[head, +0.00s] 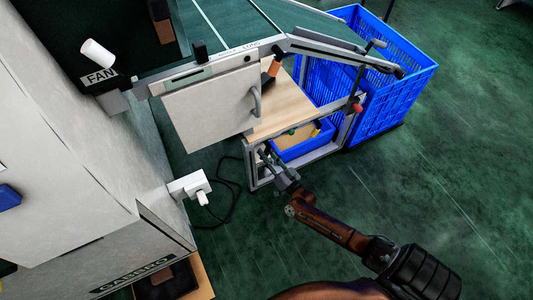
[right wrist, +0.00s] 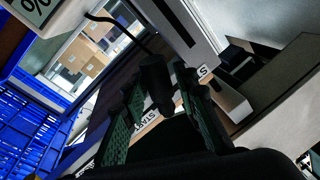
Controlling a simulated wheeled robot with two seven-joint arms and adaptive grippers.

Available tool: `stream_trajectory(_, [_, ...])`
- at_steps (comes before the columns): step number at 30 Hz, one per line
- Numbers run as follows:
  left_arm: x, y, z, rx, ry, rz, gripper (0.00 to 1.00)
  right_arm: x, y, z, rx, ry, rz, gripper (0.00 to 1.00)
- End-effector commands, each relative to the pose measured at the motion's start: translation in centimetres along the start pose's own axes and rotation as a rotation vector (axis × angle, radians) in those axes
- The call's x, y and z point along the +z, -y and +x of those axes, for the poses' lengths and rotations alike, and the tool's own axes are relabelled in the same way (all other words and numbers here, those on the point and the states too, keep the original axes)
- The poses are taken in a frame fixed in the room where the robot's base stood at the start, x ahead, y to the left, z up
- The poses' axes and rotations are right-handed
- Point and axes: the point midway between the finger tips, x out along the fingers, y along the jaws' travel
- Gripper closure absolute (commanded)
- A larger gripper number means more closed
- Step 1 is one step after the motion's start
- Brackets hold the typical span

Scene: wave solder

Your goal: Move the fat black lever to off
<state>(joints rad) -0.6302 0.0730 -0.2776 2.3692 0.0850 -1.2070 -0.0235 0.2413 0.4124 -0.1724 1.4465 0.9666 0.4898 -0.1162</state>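A fat black lever (right wrist: 156,80) with a rounded end shows in the right wrist view, between the fingertips of my right gripper (right wrist: 160,84). The two green-padded fingers stand apart on either side of it. I cannot tell whether either finger touches it. White labels, one reading START, lie behind the fingers; no off mark is readable. In the head view my right gripper (head: 266,157) is small, by the metal frame under the bench's right end, and I cannot pick out the lever there. My left gripper is not in view.
A blue crate (head: 410,88) stands on the floor behind the bench frame. A blue bin (head: 304,142) sits low inside the frame. A white cabinet with a FAN label (head: 101,77) fills the left. A white plug (head: 190,186) trails a black cable. The green floor at right is clear.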

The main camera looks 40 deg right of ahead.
Motion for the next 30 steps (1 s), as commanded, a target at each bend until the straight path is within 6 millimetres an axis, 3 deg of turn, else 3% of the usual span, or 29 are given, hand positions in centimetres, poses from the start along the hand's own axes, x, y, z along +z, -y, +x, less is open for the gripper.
stream_trajectory(7, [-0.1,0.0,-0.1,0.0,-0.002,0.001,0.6,0.0,-0.1,-1.5,0.001,0.0,-0.001,0.73])
stream_trajectory(21, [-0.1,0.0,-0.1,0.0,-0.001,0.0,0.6,0.1,0.0,-10.5,0.001,0.002,0.0,0.73])
stream_trajectory(30, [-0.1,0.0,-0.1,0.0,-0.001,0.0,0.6,0.0,0.0,-12.1,0.0,0.0,0.001,0.73])
